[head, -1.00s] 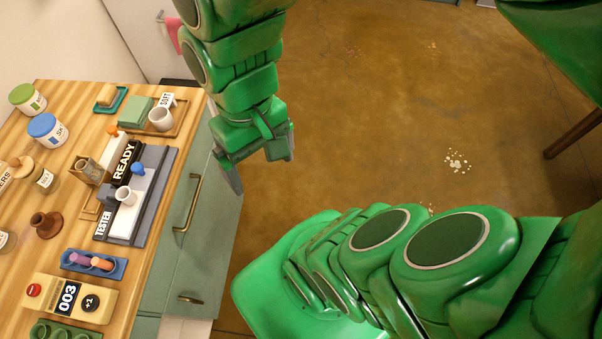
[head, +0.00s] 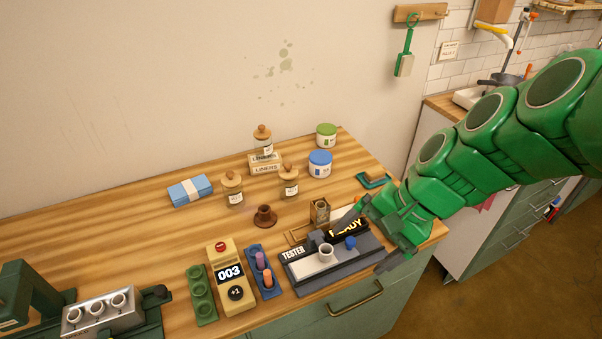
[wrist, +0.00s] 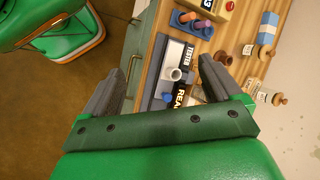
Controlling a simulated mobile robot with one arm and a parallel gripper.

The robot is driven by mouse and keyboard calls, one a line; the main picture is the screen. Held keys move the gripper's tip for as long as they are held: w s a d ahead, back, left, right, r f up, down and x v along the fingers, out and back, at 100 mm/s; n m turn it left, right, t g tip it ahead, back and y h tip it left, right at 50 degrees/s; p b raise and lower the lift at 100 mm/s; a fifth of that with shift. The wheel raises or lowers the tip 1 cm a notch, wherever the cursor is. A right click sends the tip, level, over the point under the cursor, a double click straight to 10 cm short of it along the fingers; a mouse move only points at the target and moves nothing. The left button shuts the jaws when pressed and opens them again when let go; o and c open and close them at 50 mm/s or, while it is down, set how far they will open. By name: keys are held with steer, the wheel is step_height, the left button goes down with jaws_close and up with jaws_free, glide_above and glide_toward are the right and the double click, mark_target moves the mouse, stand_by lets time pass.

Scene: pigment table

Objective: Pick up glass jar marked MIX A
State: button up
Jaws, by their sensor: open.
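Three glass jars with wooden stoppers stand on the table: a left jar (head: 233,192), a right jar (head: 289,183), and a rear jar (head: 263,143) by the LINERS box. Their small labels cannot be read here, so I cannot tell which is MIX A. In the wrist view, stoppered jars (wrist: 276,98) show at the right, small and sideways. My gripper (head: 367,238) is open and empty at the table's right front, over the tester's right end, right of and apart from the jars. Its two spread fingers (wrist: 168,58) show in the wrist view.
The tester (head: 312,267) with a white cup and READY sign lies close to my gripper. A brown funnel-like piece (head: 265,216) stands before the jars. Blue-lidded (head: 320,165) and green-lidded (head: 326,136) tubs stand behind right. The table's left middle (head: 110,230) is clear.

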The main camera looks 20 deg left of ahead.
steer(key=w+a+m+y, duration=0.3)
steer(key=w+a, duration=0.4)
steer(key=a, duration=0.2)
steer(key=m+t+y, duration=0.3)
steer(key=m+y, duration=0.1)
steer(key=m, duration=1)
glide_above(297, 177)
steer(key=d, duration=0.2)
step_height(297, 177, down, 7)
step_height(297, 177, down, 8)
steer(key=shift+a+f, duration=0.1)
steer(key=shift+f, duration=0.05)
steer(key=shift+r+x, duration=0.2)
steer(key=shift+x, duration=3.2)
steer(key=shift+a, duration=0.1)
steer(key=shift+y, duration=0.3)
steer(key=c, duration=1.2)
